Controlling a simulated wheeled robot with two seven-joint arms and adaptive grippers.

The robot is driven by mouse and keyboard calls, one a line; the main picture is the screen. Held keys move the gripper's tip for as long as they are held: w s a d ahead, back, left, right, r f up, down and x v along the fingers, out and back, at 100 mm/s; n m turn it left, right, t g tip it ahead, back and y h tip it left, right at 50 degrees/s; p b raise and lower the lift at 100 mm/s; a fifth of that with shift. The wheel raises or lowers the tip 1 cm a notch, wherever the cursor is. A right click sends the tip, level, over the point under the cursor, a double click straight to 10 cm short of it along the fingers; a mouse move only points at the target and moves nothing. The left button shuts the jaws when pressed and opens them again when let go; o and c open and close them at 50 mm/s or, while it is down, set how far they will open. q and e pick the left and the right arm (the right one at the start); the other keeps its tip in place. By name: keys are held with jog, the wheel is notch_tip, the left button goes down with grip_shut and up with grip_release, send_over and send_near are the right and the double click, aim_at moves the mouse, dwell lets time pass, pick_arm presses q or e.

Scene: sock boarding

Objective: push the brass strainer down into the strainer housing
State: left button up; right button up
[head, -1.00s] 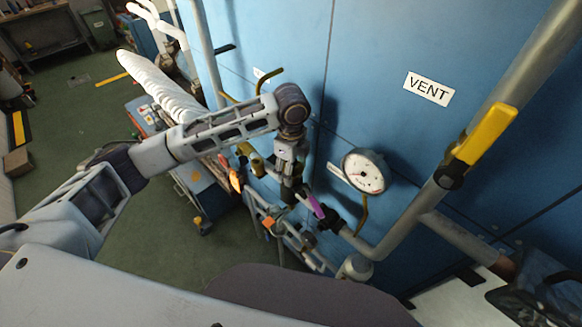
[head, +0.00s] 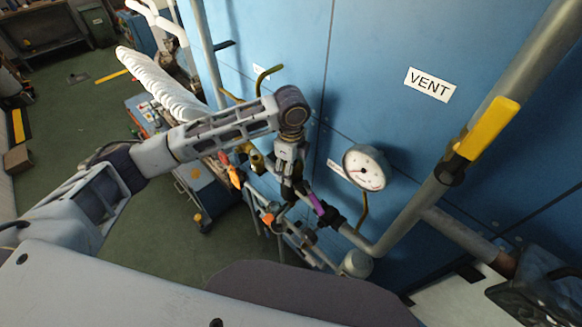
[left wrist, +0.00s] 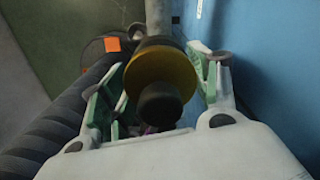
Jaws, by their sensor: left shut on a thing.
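My left gripper (head: 287,188) points down at the pipework in front of the blue cabinet. In the left wrist view the brass strainer (left wrist: 178,68), a yellow disc with a dark knob (left wrist: 160,104), sits between the green-padded fingers of the left gripper (left wrist: 160,92). The gripper is shut on it. A darker round edge shows just beyond the brass disc; I cannot tell whether it is the strainer housing or how deep the strainer sits. In the head view the gripper hides the strainer. My right gripper is not in view.
A pressure gauge (head: 364,169) and a purple handle (head: 318,204) are close right of the gripper. A large pipe with a yellow lever (head: 487,128) runs down the right side. The blue cabinet (head: 370,70) stands behind. A cart with white ribbed hose (head: 160,85) is at left.

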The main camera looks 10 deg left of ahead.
pick_arm(q)
jog(key=shift+f, duration=0.7)
jog(key=o, duration=1.3)
jog(key=shift+r, duration=0.1)
jog(key=shift+r, duration=5.85)
jog(key=shift+s, duration=0.1)
